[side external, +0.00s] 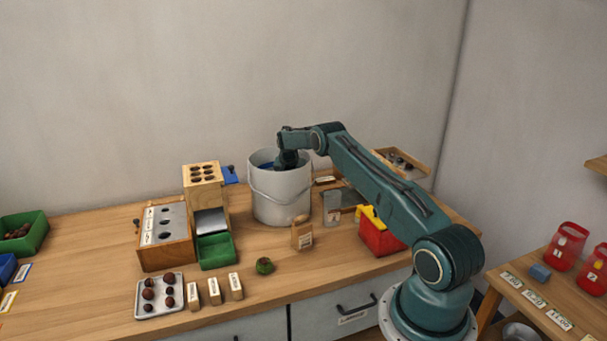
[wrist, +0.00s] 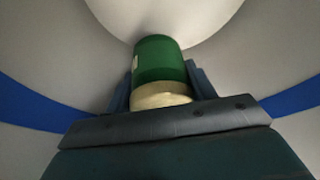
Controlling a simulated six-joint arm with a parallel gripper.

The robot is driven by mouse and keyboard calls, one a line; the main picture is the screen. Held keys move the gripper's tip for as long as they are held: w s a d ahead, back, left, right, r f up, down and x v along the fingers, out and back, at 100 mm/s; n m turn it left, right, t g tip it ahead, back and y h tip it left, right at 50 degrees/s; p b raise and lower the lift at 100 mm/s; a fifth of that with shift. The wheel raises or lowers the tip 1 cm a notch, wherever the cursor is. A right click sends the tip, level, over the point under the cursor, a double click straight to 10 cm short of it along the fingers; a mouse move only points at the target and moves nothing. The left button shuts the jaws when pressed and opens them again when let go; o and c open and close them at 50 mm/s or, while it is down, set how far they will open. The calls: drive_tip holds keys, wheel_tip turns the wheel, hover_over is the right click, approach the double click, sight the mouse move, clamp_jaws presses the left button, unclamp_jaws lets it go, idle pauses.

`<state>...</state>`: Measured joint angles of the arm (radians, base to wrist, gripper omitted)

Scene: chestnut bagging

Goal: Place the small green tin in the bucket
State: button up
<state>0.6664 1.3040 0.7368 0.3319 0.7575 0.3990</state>
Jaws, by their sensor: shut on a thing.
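The white bucket (side external: 281,199) with a wire handle stands on the workbench against the back wall. My gripper (side external: 287,160) reaches down through its open top, and its fingertips are hidden by the bucket wall in the side view. In the wrist view, the small green tin (wrist: 158,60), with a pale cream end, sits between the two fingers of my gripper (wrist: 160,82), which is shut on it. The bucket's pale inner wall with a blue band surrounds it, and the pale round floor (wrist: 165,17) shows beyond the tin. I cannot tell whether the tin touches the floor.
A wooden block stand (side external: 203,188) and a green tray (side external: 216,250) are left of the bucket. A paper bag (side external: 302,234) stands in front, near a green chestnut burr (side external: 264,265). A red and yellow box (side external: 380,236) is to the right. A chestnut tray (side external: 160,295) lies front left.

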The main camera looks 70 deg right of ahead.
drive_tip(key=shift+f, duration=2.1)
drive_tip(key=shift+f, duration=0.6)
drive_tip(key=o, duration=1.2)
drive_tip(key=shift+r, duration=0.5)
drive_tip(key=shift+v, duration=1)
drive_tip(key=r, duration=0.8)
drive_tip(key=shift+a, duration=0.25)
